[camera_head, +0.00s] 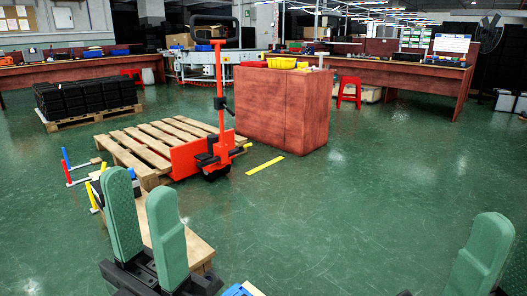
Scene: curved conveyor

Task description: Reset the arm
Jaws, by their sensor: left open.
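My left gripper (141,190) is at the lower left of the head view. Its two green padded fingers point up and stand apart, with nothing between them. My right gripper (482,256) is at the lower right. Only one green finger shows clearly, and the rest is cut off by the picture's edge, so its opening is hidden.
An orange pallet jack (203,153) stands at a wooden pallet (150,140). A red-brown cabinet (270,110) with yellow trays (282,63) is behind. Black crates (85,97) sit on another pallet at left. A red stool (349,92) stands by a long table (410,68). The green floor at centre right is clear.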

